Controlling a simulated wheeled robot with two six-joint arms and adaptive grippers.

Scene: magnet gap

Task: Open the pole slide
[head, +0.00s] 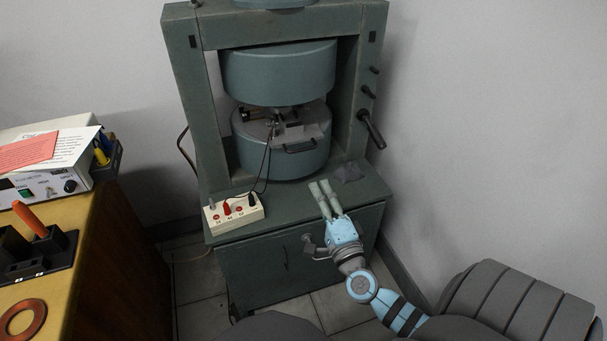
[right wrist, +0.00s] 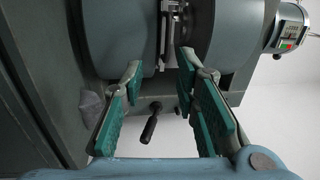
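The grey-green magnet has an upper pole (head: 280,75) and a lower pole (head: 258,158) with a gap between them. In the gap sits a small grey block (head: 297,131), with a dark bar handle (head: 300,148) on the front of the lower pole. I cannot tell how far any slide is open. My right gripper (head: 320,186) is open and empty, in front of the lower pole and apart from the handle. In the right wrist view its teal-padded fingers (right wrist: 160,62) are spread, with the gap hardware (right wrist: 170,30) beyond them. My left gripper is not in view.
A black crank lever (head: 371,130) juts from the right post. A terminal box (head: 233,214) with leads into the gap sits at the base's left front. A grey crumpled cloth (head: 348,172) lies right of the pole. A wooden bench (head: 92,260) stands at left.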

